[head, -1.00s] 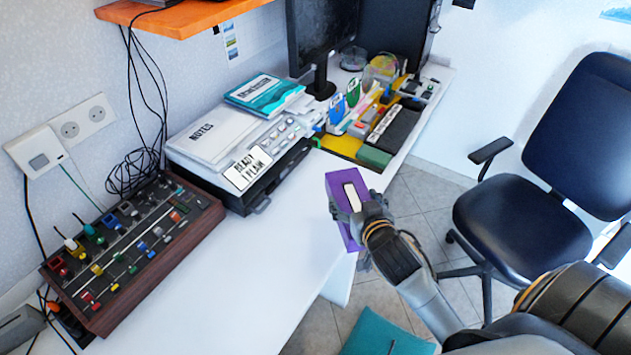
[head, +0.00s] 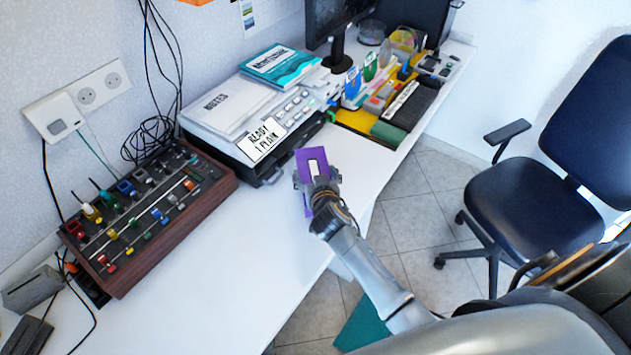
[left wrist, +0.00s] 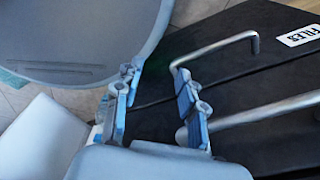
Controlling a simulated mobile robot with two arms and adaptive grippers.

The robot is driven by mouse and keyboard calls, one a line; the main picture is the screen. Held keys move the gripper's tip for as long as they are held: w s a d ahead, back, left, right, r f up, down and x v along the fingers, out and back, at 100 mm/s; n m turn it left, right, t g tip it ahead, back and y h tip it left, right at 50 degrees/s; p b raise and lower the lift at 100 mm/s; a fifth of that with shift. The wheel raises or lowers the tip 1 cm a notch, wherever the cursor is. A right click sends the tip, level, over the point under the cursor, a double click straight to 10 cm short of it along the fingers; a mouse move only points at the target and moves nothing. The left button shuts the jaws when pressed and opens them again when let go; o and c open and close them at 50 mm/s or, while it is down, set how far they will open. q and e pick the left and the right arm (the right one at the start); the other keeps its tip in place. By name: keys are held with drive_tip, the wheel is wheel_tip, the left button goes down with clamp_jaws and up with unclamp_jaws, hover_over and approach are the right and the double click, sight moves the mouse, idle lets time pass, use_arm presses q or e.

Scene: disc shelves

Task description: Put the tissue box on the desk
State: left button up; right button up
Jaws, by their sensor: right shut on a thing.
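A purple tissue box (head: 314,158) with a white slot on top is held by my right gripper (head: 317,178) in the head view. The gripper's fingers are on both sides of the box. The box is over the white desk (head: 230,270), near its front edge; I cannot tell whether it touches the surface. My left gripper (left wrist: 152,105) shows only in the left wrist view, its two blue-padded fingers apart with nothing between them. It is in front of a black cabinet with metal handles.
A mixer panel (head: 145,215) stands on the desk at left, and a printer with notes (head: 250,115) behind the box. A yellow organizer (head: 365,118) is farther back. The desk's left front stretch is clear. A dark office chair (head: 540,200) stands at right. The black cabinet (left wrist: 230,75) has a "FILES" label.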

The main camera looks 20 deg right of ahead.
drive_tip(key=shift+f, duration=1.4)
drive_tip(key=shift+f, duration=0.25)
drive_tip(key=o, duration=1.2)
drive_tip(key=shift+r, duration=0.1)
drive_tip(key=shift+r, duration=0.1)
drive_tip(key=shift+s+r, duration=0.1)
drive_tip(key=shift+s, duration=0.05)
drive_tip(key=v, duration=1.1)
drive_tip(key=shift+s+r, duration=0.25)
drive_tip(key=shift+s, duration=0.05)
